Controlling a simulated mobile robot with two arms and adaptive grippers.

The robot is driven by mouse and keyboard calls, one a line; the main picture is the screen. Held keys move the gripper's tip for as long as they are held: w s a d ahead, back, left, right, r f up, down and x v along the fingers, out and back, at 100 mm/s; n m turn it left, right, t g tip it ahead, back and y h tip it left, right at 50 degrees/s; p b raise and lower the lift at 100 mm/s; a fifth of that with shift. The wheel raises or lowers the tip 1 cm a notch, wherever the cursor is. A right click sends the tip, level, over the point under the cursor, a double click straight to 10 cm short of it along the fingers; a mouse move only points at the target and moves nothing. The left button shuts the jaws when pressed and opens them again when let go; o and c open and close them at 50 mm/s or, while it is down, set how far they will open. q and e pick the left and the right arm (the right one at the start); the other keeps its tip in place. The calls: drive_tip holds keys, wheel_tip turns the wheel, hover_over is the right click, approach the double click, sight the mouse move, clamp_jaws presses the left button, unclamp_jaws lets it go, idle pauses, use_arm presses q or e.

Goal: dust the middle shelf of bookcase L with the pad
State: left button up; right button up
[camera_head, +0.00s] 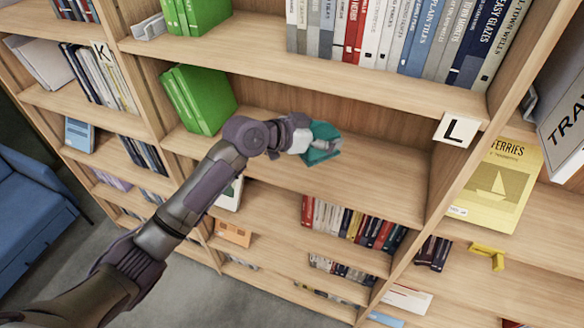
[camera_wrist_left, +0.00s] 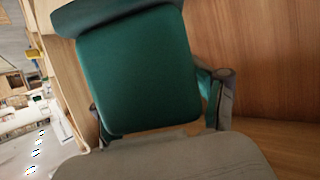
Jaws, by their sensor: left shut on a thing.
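A teal pad (camera_head: 322,143) is held by my left gripper (camera_head: 322,148) at the shelf marked L in the head view. The gripper is shut on it. The pad fills the middle of the left wrist view (camera_wrist_left: 140,70), with a gripper finger (camera_wrist_left: 225,98) beside it. The shelf (camera_head: 382,178) of bookcase L is bare to the right of the pad. The white L label (camera_head: 460,131) is on the upright to the right. I cannot tell whether the pad touches the shelf board. My right gripper is not in view.
Green binders (camera_head: 199,98) stand at the left end of this shelf. A row of books (camera_head: 400,40) is on the shelf above. More books (camera_head: 350,222) stand on the shelf below. A yellow book (camera_head: 497,183) is in the bay to the right. A blue sofa (camera_head: 35,205) is at lower left.

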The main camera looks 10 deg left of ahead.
use_arm(q)
drive_tip(key=s+a, duration=0.2)
drive_tip(key=s, duration=0.5)
drive_tip(key=s+a, duration=0.2)
drive_tip(key=s, duration=0.6)
drive_tip(key=shift+s+a, duration=0.25)
